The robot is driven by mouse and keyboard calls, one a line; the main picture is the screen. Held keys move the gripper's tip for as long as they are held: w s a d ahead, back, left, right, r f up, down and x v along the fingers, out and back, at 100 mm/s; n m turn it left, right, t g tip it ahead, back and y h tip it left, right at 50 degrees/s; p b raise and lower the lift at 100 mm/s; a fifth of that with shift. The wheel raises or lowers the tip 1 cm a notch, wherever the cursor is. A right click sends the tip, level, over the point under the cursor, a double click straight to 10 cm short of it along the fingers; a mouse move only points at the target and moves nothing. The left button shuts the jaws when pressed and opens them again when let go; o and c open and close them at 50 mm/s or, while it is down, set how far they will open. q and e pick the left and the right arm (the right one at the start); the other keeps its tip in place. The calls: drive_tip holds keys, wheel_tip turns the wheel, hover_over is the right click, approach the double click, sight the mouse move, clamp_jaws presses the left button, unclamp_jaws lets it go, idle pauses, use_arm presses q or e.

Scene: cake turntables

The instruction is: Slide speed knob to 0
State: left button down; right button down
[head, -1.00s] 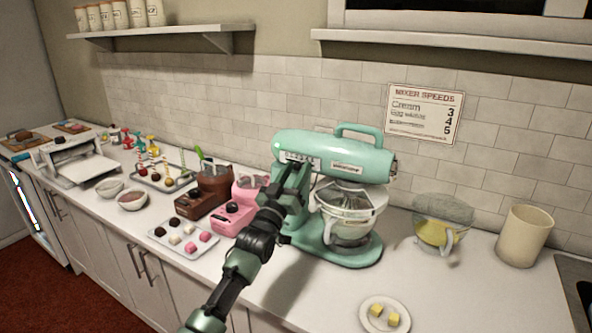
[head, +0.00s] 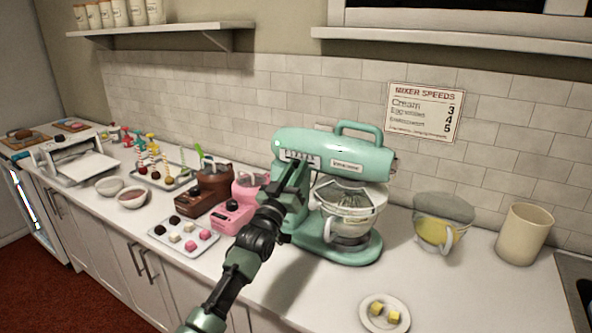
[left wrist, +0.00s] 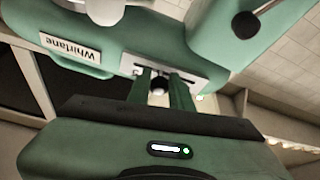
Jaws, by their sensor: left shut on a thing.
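The mint-green stand mixer (head: 332,155) stands on the counter with its head lowered over a bowl (head: 346,212). A pale speed scale plate (head: 300,154) is on the side of its head. My left gripper (head: 297,166) is at this plate. In the left wrist view, the fingers of my left gripper (left wrist: 160,90) are shut around the small speed knob (left wrist: 158,84), in front of the scale plate (left wrist: 196,74). The fingers hide much of the knob, and I cannot read its setting. My right gripper is not in view.
A mixer speeds sign (head: 424,111) hangs on the wall. A pink machine (head: 237,207) and a brown one (head: 205,190) stand close to the mixer's left. A yellow-filled bowl (head: 437,233) and a cream canister (head: 523,233) stand right. A small plate (head: 371,316) lies in front.

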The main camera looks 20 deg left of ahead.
sight(285, 154)
use_arm(q)
drive_tip(key=shift+f, duration=0.1)
idle(0.7)
drive_tip(key=a+b, duration=0.2)
drive_tip(key=a, duration=0.3)
drive_tip(key=shift+w+b, duration=0.2)
drive_tip(key=shift+b, duration=0.1)
drive_tip(key=shift+a, duration=0.15)
drive_tip(key=c, duration=1.6)
unclamp_jaws()
drive_tip(key=shift+o, duration=1.3)
drive_tip(key=shift+a, duration=0.1)
